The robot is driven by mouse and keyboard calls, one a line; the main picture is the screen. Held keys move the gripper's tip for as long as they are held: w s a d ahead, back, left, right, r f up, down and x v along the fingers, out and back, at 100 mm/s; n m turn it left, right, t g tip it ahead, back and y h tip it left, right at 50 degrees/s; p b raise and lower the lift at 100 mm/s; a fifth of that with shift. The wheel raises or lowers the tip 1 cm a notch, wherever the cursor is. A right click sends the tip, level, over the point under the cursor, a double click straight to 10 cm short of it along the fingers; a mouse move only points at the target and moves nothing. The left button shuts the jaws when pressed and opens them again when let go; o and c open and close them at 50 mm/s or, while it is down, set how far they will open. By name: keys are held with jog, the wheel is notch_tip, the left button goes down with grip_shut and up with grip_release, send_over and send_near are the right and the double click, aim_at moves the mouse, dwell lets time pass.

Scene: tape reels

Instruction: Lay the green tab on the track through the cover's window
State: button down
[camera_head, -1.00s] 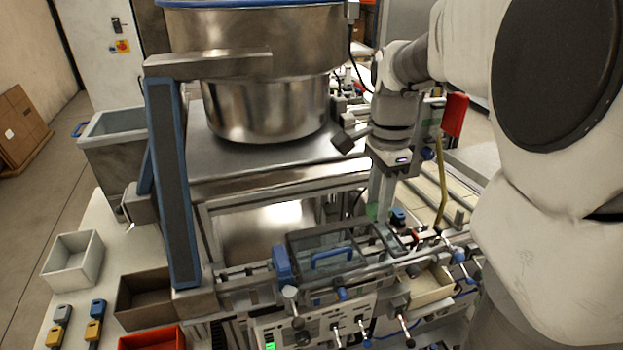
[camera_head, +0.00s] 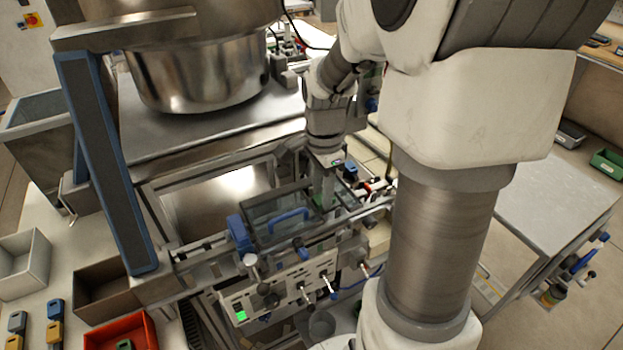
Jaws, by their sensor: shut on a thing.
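My gripper (camera_head: 325,192) points down at the right part of the clear cover (camera_head: 262,229) with the blue handle. It is shut on the green tab (camera_head: 323,201), a small green patch between the fingertips. The cover's window (camera_head: 346,199) is the framed opening at the cover's right end, beside the fingers. The track (camera_head: 204,244) runs along the machine from left to right and is partly hidden under the cover. I cannot tell whether the tab touches the track.
A large steel bowl (camera_head: 190,75) stands behind the cover. A blue-edged post (camera_head: 100,160) stands at the left. Knobs and levers (camera_head: 303,290) line the front panel. A brown bin (camera_head: 105,288), a red bin (camera_head: 125,332) and a white bin (camera_head: 22,264) sit at the left.

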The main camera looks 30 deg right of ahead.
jog(key=shift+f, duration=0.1)
jog(key=shift+f+b, duration=0.55)
jog(key=shift+b, duration=0.05)
jog(key=c, duration=0.6)
grip_release()
jog(key=shift+o, duration=0.2)
jog(key=shift+r+p, duration=0.5)
notch_tip(320, 180, up, 12)
jog(key=shift+r, duration=0.15)
